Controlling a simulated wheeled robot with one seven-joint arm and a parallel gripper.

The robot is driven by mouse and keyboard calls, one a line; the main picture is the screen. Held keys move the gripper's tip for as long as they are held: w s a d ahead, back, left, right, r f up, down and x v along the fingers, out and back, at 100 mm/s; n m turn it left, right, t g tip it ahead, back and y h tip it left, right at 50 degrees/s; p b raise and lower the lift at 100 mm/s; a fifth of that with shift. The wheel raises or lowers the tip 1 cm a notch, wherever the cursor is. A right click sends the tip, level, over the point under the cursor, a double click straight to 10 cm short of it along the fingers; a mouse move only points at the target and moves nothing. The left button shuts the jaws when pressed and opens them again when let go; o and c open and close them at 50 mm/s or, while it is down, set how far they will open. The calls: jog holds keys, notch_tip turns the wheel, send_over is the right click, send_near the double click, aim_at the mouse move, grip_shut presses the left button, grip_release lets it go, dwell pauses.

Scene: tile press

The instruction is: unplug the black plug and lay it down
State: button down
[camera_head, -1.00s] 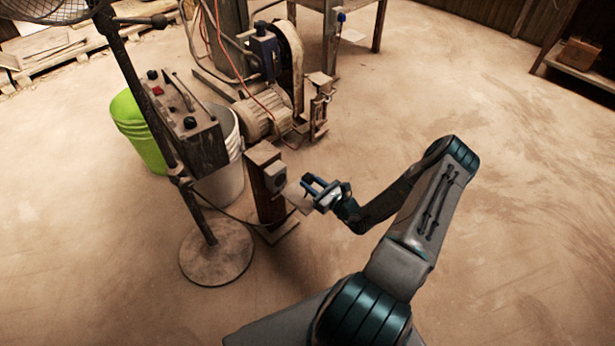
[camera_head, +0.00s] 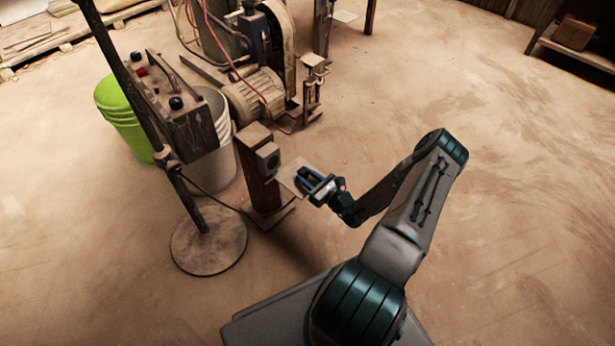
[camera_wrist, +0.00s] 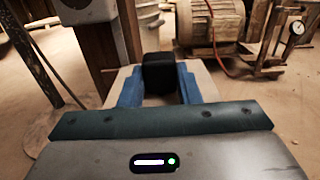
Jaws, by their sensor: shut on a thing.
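The black plug (camera_wrist: 159,75) is between the blue fingers of my gripper (camera_wrist: 158,88) in the wrist view. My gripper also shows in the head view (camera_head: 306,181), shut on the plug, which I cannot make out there. The grey socket box (camera_head: 268,158) is on the side of a short wooden post (camera_head: 257,178). The plug is apart from the socket, below and to its right in the wrist view, where the box (camera_wrist: 90,8) is cut by the top edge. A small pale plate (camera_head: 290,172) lies under or just behind the fingertips; whether the plug touches it is hidden.
A stand with a round base (camera_head: 209,241) and a control box (camera_head: 177,108) are left of the post. White (camera_head: 222,150) and green (camera_head: 121,118) buckets stand behind. A motor (camera_head: 256,95) is farther back. The floor to the right is clear.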

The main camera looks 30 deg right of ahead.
jog(key=c, duration=1)
grip_release()
jog(key=shift+r, duration=0.15)
jog(key=shift+s+d+r+p, duration=0.25)
jog(key=shift+s+r+p, duration=0.45)
jog(key=shift+p, duration=0.2)
jog(key=shift+s+d+r+p, duration=0.25)
jog(key=shift+s+r+p, duration=0.4)
jog(key=shift+p, duration=0.2)
jog(key=s+d+r+p, duration=0.1)
jog(key=s+r+p, duration=0.3)
jog(key=shift+s+d, duration=0.35)
jog(key=shift+s, duration=0.05)
